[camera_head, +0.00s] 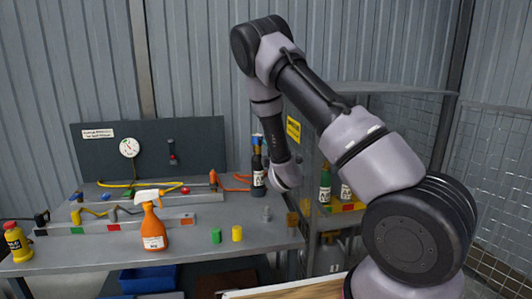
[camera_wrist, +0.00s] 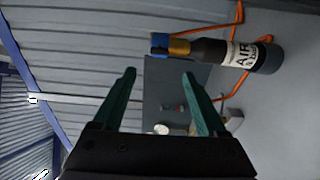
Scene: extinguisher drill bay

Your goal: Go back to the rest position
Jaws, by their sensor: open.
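My gripper (camera_wrist: 160,80) shows in the wrist view with its two green fingers spread apart and nothing between them. In the head view my arm reaches up and bends down, its wrist over the right end of the workbench; the fingers cannot be made out there. A black bottle (camera_head: 258,168) with a blue cap stands on the bench just left of my wrist. The same bottle (camera_wrist: 220,52) appears sideways in the tilted wrist view, labelled AIR, beyond and to the right of the fingers and apart from them.
The grey workbench (camera_head: 200,240) carries an orange spray bottle (camera_head: 152,228), a yellow bottle (camera_head: 17,243), a green cylinder (camera_head: 216,236) and a yellow cylinder (camera_head: 237,233). A dark panel (camera_head: 205,140) with a gauge (camera_head: 129,148) stands behind. A shelf with bottles (camera_head: 325,185) is at right.

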